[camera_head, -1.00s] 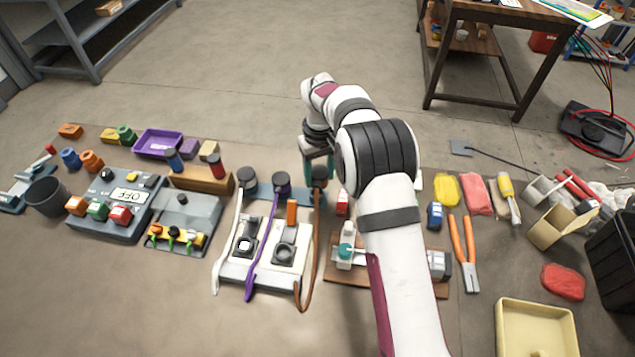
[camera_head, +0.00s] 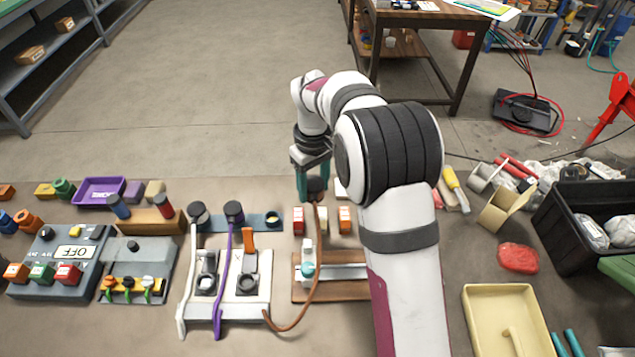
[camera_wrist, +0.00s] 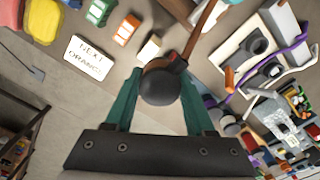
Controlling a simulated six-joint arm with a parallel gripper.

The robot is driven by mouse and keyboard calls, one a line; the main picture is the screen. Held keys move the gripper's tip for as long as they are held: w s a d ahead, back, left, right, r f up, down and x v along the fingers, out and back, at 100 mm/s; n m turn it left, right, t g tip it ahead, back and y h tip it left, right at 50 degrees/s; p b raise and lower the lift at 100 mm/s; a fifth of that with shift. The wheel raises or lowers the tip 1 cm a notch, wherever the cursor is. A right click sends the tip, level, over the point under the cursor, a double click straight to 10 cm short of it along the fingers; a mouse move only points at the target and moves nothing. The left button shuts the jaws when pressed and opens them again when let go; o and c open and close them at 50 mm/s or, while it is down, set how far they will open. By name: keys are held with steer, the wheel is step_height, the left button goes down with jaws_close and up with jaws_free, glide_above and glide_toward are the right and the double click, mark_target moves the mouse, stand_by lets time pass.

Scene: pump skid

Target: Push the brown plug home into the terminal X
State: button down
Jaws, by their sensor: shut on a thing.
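The brown plug (camera_head: 316,187) has a dark round body and a brown cable hanging towards me. My gripper (camera_head: 315,178) is shut on it, its teal fingers on either side, right of the blue rack. The wrist view shows the dark plug (camera_wrist: 160,85) between the fingertips of my gripper (camera_wrist: 160,100). A pale terminal block (camera_head: 230,313) has two dark round sockets, a left one (camera_head: 206,283) and a right one (camera_head: 247,284). The plug is apart from both. My arm hides part of the area to the right.
The blue rack (camera_head: 256,222) holds black plugs with white and purple cables; its right hole is empty. An orange post (camera_head: 248,239) stands behind the right socket. The purple cable (camera_head: 228,270) lies across the block. A wooden board with a fixture (camera_head: 318,271) is close right.

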steer(key=s+a+f+n, duration=0.1)
steer(key=s+a+n, duration=0.3)
steer(key=s+a, duration=1.05)
steer(key=shift+a+f, duration=0.15)
steer(key=shift+f, duration=2.8)
steer(key=shift+f, duration=1.7)
steer(key=shift+c, duration=0.8)
jaws_free()
steer(key=shift+r, duration=0.1)
